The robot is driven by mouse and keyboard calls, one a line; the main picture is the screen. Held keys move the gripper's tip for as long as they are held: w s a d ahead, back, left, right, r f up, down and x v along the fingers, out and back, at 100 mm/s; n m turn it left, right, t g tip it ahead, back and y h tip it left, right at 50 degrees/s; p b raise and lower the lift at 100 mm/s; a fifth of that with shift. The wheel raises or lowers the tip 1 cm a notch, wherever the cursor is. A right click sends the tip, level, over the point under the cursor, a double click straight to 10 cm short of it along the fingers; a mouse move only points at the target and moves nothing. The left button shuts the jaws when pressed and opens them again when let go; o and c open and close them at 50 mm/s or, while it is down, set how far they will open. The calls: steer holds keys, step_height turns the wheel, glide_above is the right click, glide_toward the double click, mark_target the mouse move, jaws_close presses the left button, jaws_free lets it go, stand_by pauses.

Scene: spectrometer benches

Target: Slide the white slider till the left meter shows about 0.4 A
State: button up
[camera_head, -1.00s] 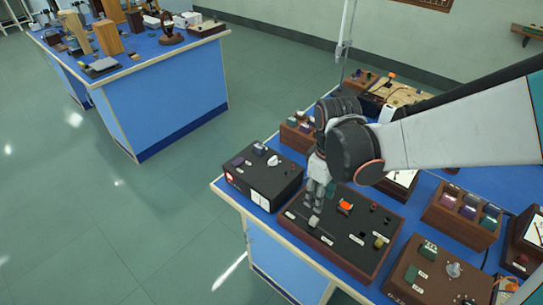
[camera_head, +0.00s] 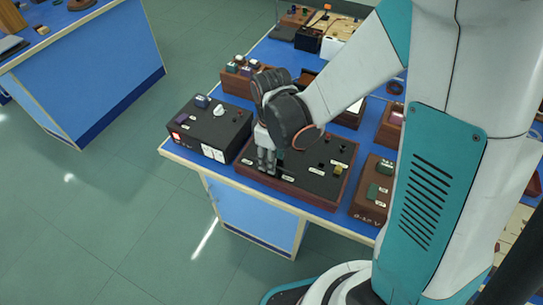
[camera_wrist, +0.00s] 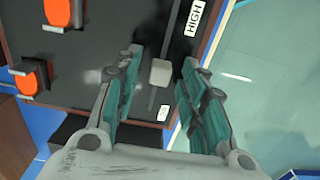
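The white slider (camera_wrist: 160,73) shows in the wrist view as a pale knob in a narrow slot. A HIGH label (camera_wrist: 193,18) is near one end of the slot and a LOW label (camera_wrist: 163,113) near the other; the knob is nearer LOW. My gripper (camera_wrist: 160,60) is open, its fingers on either side of the knob with gaps. In the head view my gripper (camera_head: 266,165) points down at the left part of the wood-framed dark panel (camera_head: 310,178) and hides the slider.
The black box (camera_head: 230,132) stands left of the panel. In the wrist view, two orange switches (camera_wrist: 33,80) are on the panel beside the slot. A brown box (camera_head: 372,190) stands to the panel's right. Open floor lies in front of the blue bench.

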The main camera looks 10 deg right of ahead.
mark_target(287, 171)
jaws_close()
steer(key=s+d, duration=0.1)
steer(key=d, duration=0.1)
steer(key=s+d, duration=0.2)
steer(key=shift+a, duration=0.15)
jaws_free()
step_height(287, 171, up, 12)
stand_by(0.7)
steer(key=s+d+r+m+t, duration=0.5)
steer(key=s+r+m+t, duration=0.1)
steer(key=m, duration=0.4)
steer(key=shift+d+r+t, duration=0.4)
steer(key=shift+r+t, duration=0.2)
steer(key=shift+r, duration=0.3)
